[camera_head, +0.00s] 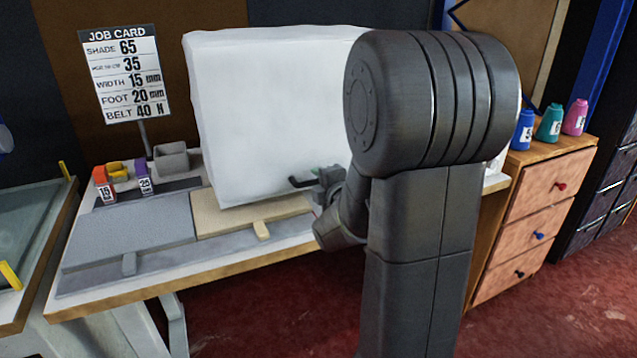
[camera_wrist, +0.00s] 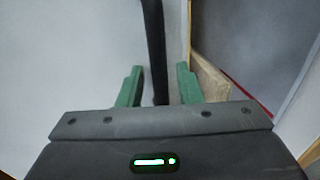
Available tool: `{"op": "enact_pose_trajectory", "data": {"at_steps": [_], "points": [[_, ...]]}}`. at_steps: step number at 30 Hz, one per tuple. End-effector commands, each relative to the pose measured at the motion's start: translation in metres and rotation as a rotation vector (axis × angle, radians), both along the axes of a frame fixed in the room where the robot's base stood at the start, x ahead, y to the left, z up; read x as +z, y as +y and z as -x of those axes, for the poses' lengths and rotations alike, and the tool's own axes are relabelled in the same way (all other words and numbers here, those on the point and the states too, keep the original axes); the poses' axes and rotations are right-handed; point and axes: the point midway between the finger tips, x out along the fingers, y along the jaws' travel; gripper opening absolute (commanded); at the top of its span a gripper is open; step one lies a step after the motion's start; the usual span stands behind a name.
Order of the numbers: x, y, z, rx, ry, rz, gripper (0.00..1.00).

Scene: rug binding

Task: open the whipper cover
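The whipper cover (camera_head: 270,105) is a large white box-like hood standing over the back of the workbench. It looks down, with its lower edge near the bench top. A dark handle (camera_head: 299,182) sticks out low on its front. My gripper (camera_head: 318,178) is at this handle, partly hidden by my arm. In the wrist view my gripper (camera_wrist: 160,70) has two green fingers spread apart. A dark bar (camera_wrist: 153,40), seemingly the handle, runs between them with gaps visible on both sides. The white cover surface (camera_wrist: 70,50) fills the left of that view.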

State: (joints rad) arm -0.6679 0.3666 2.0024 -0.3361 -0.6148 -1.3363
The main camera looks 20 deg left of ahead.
Motion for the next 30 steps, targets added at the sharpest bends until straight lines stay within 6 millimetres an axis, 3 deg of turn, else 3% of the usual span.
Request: {"op": "enact_pose_trajectory", "data": {"at_steps": [11, 17, 30], "points": [[-0.002, 0.005, -0.004, 0.000, 0.000, 0.000, 0.32], [-0.001, 0.005, -0.004, 0.000, 0.000, 0.000, 0.00], [0.010, 0.001, 0.000, 0.000, 0.010, 0.013, 0.00]]}}
